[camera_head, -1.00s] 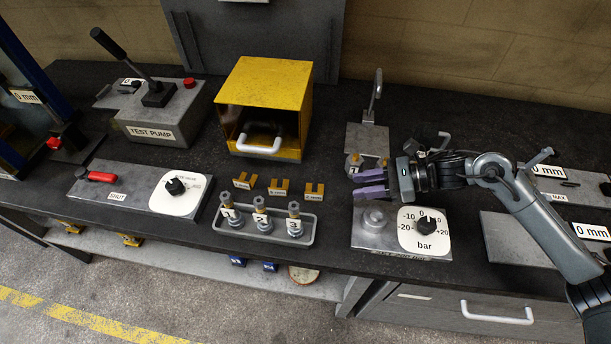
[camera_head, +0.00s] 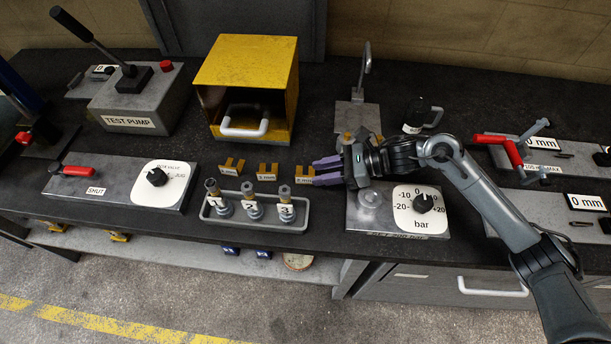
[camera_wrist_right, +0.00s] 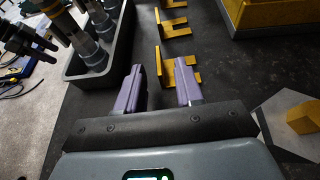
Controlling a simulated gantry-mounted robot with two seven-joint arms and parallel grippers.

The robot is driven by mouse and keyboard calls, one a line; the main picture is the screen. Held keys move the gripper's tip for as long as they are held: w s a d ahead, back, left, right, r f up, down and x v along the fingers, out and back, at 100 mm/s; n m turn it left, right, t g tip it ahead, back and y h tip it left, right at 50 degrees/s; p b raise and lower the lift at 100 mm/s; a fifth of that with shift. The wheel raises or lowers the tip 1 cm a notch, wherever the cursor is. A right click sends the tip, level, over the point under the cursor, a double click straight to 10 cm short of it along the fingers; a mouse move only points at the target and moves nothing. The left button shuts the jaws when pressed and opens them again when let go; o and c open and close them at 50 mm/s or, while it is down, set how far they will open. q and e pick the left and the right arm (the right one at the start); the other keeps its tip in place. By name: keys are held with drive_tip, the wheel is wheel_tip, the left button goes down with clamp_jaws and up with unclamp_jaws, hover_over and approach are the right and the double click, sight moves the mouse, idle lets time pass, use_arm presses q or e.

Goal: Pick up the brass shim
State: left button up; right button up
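Several small yellow brass shims stand in a row on the dark bench in the head view: a left one (camera_head: 232,166), a middle one (camera_head: 267,171) and a right one (camera_head: 305,174). Each is forked, with a small label too blurred to read surely. My right gripper (camera_head: 315,170) is open, its two purple fingers pointing left at the right shim. In the right wrist view the nearest shim (camera_wrist_right: 159,66) stands just ahead of and between the open fingertips (camera_wrist_right: 160,72); the right finger partly covers its prongs. Contact cannot be told.
A grey tray (camera_head: 258,226) with numbered metal plungers lies in front of the shims. A yellow box (camera_head: 247,75) with a handle stands behind. The bar gauge plate (camera_head: 352,218) lies below my right gripper. A valve panel (camera_head: 90,203) is at left.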

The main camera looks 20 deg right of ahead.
sight(307, 176)
drive_tip(key=shift+x, duration=1.75)
drive_tip(key=shift+s, duration=0.1)
drive_tip(key=shift+c, duration=0.3)
clamp_jaws()
